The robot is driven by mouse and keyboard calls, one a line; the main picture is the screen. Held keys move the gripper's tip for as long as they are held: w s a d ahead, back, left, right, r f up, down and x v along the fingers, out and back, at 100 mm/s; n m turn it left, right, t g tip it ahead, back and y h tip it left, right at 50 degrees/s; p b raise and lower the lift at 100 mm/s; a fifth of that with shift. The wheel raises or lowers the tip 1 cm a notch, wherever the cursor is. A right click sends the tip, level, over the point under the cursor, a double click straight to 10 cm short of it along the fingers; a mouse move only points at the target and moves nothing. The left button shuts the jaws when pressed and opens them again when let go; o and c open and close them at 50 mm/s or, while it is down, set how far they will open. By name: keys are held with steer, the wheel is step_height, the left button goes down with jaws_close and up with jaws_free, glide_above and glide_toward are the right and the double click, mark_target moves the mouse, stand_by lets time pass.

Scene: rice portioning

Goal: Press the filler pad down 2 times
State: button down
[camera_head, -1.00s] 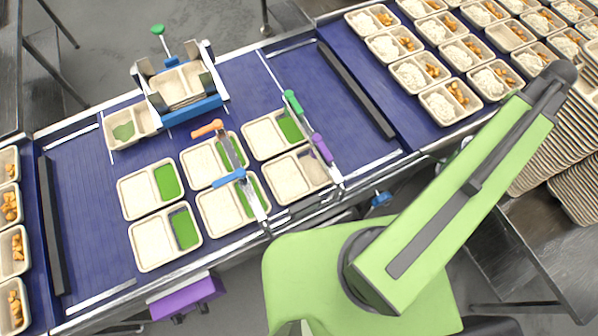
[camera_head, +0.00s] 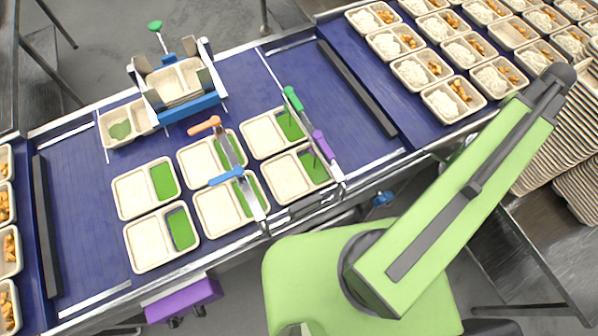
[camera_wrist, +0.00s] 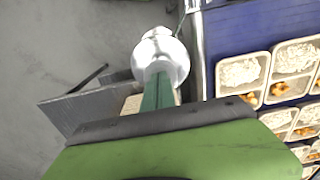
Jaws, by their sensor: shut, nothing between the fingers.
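A round silvery piece (camera_wrist: 160,50) with a domed cap lies right at my fingertips in the wrist view. It may be the filler pad, but I cannot tell for sure. My gripper (camera_wrist: 158,88) shows there as shut dark green fingers pointing at this piece. The fingers overlap its near side, and whether they touch it is unclear. In the head view my green arm reaches up to the right. My fingertips are not visible in that view, and I cannot pick out the pad there.
A blue conveyor (camera_head: 300,75) carries trays with green and bare compartments. Levers with orange (camera_head: 204,127), blue (camera_head: 226,176), green (camera_head: 292,98) and purple (camera_head: 323,144) handles stand over them. Rice-filled trays (camera_head: 452,100) fill the right belt. Stacked trays (camera_head: 577,125) stand at far right.

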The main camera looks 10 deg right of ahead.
steer(key=shift+f, duration=0.35)
steer(key=shift+r, duration=0.15)
step_height(320, 180, up, 4)
steer(key=p, duration=0.3)
steer(key=shift+p, duration=0.35)
steer(key=shift+f, duration=0.2)
steer(key=shift+f, duration=0.1)
